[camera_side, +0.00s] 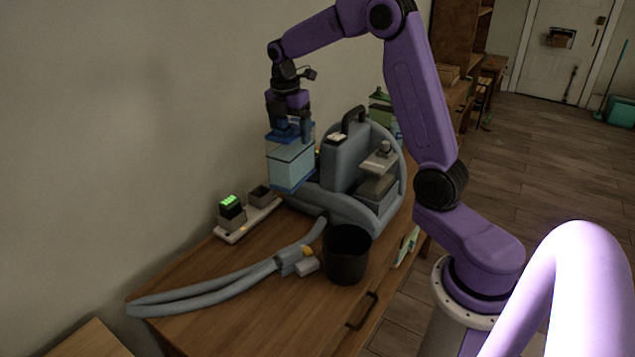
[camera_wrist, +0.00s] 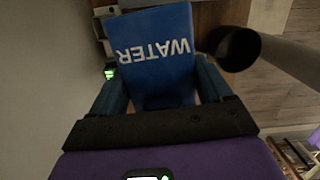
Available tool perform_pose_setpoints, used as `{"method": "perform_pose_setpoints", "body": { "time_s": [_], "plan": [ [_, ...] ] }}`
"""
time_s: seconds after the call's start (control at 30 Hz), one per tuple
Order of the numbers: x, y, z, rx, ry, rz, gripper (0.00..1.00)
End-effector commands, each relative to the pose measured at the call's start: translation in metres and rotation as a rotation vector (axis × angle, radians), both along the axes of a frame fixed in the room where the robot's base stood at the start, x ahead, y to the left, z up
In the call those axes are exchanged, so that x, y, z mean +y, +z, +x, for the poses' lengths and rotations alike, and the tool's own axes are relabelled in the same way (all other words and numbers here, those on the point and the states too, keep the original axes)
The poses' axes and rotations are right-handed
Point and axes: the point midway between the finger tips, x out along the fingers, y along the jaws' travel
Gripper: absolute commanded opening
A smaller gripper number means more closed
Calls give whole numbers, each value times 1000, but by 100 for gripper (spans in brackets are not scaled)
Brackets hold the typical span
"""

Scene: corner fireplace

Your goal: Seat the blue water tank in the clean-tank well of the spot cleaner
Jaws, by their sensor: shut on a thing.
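The blue water tank (camera_side: 291,163) has a blue top, a pale see-through body and a blue base. My gripper (camera_side: 290,132) is shut on its top from above and holds it upright. The tank is at the left side of the grey spot cleaner (camera_side: 341,166), and its base overlaps the cleaner's left end in the side view. I cannot tell whether it touches the cleaner; the clean-tank well is hidden behind it. In the wrist view the tank's blue top (camera_wrist: 160,75) reads WATER upside down, between the two fingers of my gripper (camera_wrist: 163,85).
A dark cup-shaped bin (camera_side: 347,255) stands in front of the cleaner. A grey hose (camera_side: 210,296) loops over the wooden tabletop (camera_side: 255,318). A charger (camera_side: 233,216) with green lights sits by the wall at left. A green-topped bottle (camera_side: 380,97) is behind the cleaner.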

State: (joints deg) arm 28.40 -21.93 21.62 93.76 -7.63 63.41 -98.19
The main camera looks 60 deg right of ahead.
Motion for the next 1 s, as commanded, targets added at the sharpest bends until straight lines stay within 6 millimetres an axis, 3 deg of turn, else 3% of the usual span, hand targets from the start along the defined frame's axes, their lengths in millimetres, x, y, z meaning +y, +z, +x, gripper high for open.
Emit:
{"method": "perform_pose_setpoints", "body": {
  "time_s": [0.13,0.37,0.7,0.83,1.0],
  "plan": [
    [-12,8,12,-3,9,0,0],
    [-56,-4,30,-3,-21,0,0],
    [-157,-33,48,-2,-75,1,0],
    [-179,-40,48,-3,-84,0,0],
    [-189,-56,46,-1,-88,1,0]
  ]
}}
